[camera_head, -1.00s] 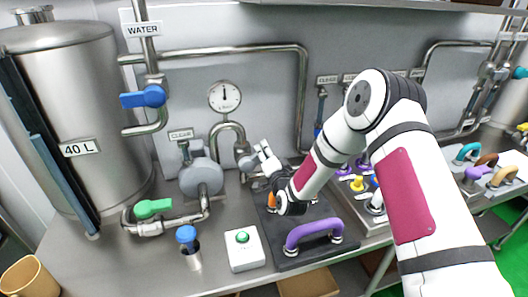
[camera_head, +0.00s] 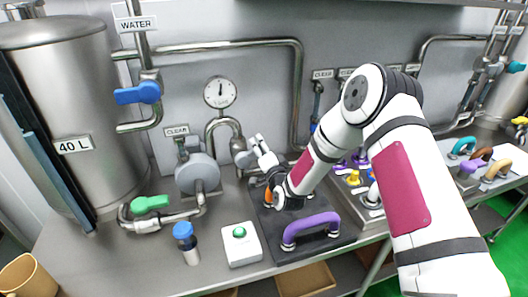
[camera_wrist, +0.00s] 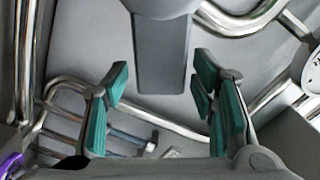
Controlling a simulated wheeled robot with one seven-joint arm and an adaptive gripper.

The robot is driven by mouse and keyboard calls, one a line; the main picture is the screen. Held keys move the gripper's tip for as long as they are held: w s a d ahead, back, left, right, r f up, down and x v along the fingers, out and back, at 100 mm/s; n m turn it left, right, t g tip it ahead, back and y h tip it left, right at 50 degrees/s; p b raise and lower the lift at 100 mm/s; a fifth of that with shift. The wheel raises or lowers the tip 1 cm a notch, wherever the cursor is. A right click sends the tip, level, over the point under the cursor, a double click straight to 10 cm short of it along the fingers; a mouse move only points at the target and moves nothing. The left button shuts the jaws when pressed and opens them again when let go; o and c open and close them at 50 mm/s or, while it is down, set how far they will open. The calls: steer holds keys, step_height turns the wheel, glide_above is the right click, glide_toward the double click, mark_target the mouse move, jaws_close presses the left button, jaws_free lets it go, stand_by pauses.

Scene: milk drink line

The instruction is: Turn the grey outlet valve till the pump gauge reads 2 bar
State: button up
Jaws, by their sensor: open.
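The grey outlet valve (camera_head: 241,157) sits at the lower end of the curved pipe to the right of the pump (camera_head: 197,174). In the wrist view its flat grey handle (camera_wrist: 162,60) hangs between the green-padded fingers, with a gap on each side. My gripper (camera_head: 257,146) is open beside the valve; it also shows in the wrist view (camera_wrist: 160,90). The pump gauge (camera_head: 220,92) is a white dial above the pump. Its needle points about straight up; the numbers are too small to read. Part of a white dial shows at the wrist view's right edge (camera_wrist: 313,68).
A steel tank (camera_head: 75,110) stands left. Blue (camera_head: 139,93) and green (camera_head: 150,203) valve handles are on the pipes. A white box with a green button (camera_head: 241,244) and a black board with a purple handle (camera_head: 311,227) lie in front. Pipes run close around my gripper.

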steer(key=v, duration=1.2)
steer(key=shift+r, duration=0.1)
steer(key=s+d+r+n+g+h, duration=0.2)
steer(key=s+d+r+n+g, duration=0.15)
steer(key=r, duration=0.55)
steer(key=s+d+r+n+g+h, duration=0.1)
steer(key=s+d+r+n+g, duration=0.3)
steer(key=r, duration=0.4)
steer(key=s+d+r+g+h, duration=0.1)
steer(key=s+d+r+g, duration=0.1)
steer(key=s, duration=1.1)
steer(key=s+d+r+n+g+h, duration=0.1)
steer(key=s+d+r, duration=0.3)
steer(key=s, duration=1)
steer(key=shift+s+d+r+g, duration=0.2)
steer(key=shift+d+r+g, duration=0.2)
steer(key=shift+d+g, duration=0.25)
